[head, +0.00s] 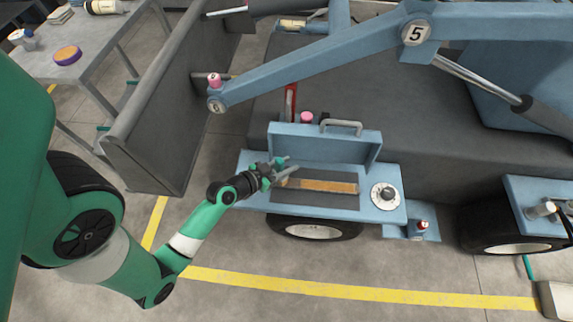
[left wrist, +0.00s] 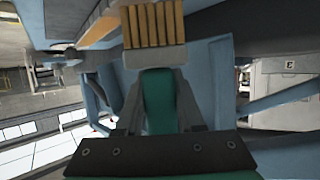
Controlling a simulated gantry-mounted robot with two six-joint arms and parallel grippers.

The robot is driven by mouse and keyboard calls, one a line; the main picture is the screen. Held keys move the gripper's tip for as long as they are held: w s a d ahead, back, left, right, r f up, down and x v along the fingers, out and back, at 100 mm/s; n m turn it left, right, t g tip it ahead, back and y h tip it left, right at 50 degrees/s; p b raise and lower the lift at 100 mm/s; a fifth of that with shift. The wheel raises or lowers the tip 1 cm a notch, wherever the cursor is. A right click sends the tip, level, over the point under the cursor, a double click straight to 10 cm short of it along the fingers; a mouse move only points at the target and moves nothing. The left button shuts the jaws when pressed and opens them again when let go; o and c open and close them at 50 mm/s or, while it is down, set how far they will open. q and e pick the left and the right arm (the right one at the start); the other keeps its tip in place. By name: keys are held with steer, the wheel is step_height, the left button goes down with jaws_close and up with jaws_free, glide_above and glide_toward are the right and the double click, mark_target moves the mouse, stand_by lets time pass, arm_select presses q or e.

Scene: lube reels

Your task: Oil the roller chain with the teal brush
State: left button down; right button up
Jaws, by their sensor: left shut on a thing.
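My left gripper (head: 279,172) is shut on the teal brush (left wrist: 158,98), held by its handle. In the left wrist view its grey ferrule and tan bristles (left wrist: 153,22) point away from the fingers. A long tan-gold strip (head: 325,186), apparently the roller chain, lies in a dark recess of an open blue box. Its links are too small to make out. The gripper is over the strip's left end. I cannot tell whether the bristles touch it. My right gripper is in neither view.
The box's raised lid (head: 322,146) with a grey handle stands behind the strip. A round dial (head: 384,196) is on the right. A blue arm marked 5 (head: 330,68) crosses above. A grey panel (head: 165,100) and table (head: 92,60) stand left.

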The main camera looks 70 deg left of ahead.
mark_target(282, 159)
arm_select(q)
step_height(282, 159, up, 5)
steer(key=p, duration=0.4)
steer(key=shift+r, duration=0.2)
steer(key=w+d+r+m+h+p, duration=0.3)
steer(key=w+d+r+p, duration=0.2)
steer(key=d+r+p, duration=0.4)
steer(key=w+d+r+m+h+p, duration=0.35)
steer(key=w+d+r+p, duration=0.25)
steer(key=d+r, duration=0.45)
steer(key=s+r+n+p, duration=0.1)
steer(key=s+r+p, duration=0.2)
steer(key=r+p, duration=1.3)
steer(key=s+r+n+t+y+p, duration=0.1)
steer(key=s+r+p, duration=0.2)
steer(key=r+p, duration=1.4)
steer(key=p, duration=0.5)
steer(key=shift+s+a+r, duration=0.2)
steer(key=shift+s+a, duration=0.15)
steer(key=shift+a, duration=0.05)
